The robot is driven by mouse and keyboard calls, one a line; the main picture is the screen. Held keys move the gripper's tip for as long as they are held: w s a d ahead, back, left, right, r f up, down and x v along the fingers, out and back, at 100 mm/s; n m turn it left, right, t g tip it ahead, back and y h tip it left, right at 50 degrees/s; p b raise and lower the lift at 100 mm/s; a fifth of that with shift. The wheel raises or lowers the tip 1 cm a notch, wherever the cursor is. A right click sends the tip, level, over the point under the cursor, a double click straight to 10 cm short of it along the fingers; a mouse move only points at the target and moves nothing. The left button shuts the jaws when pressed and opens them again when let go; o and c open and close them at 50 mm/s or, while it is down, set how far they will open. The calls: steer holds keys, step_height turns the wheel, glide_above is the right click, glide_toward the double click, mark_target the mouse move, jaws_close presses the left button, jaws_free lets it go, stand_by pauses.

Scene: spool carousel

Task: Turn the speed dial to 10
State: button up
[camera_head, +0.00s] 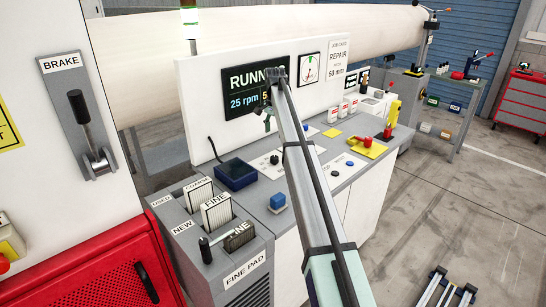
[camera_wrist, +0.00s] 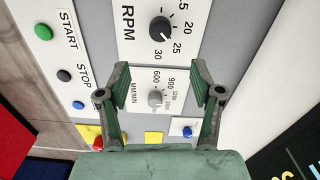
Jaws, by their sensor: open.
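The panel shows a black RPM knob (camera_wrist: 161,29) at the top of the wrist view, with 20, 25 and 30 printed around it. Its light pointer mark appears to face the 25. My gripper (camera_wrist: 162,76) is open and empty, its two green fingers spread. The RPM knob lies beyond the fingertips, apart from them. A smaller grey MM/MIN knob (camera_wrist: 155,98) shows between the fingers. In the head view my gripper (camera_head: 267,120) hangs over the console in front of the display; the arm hides part of the panel and the dials there.
The display (camera_head: 250,88) reads 25 rpm. A red button (camera_wrist: 98,143) and a blue button (camera_wrist: 187,131) lie below. A dark blue box (camera_head: 235,176) stands on the console.

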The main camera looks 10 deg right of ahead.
mark_target(274, 157)
step_height(274, 157, down, 13)
steer(key=p, duration=0.3)
steer(key=c, duration=1.1)
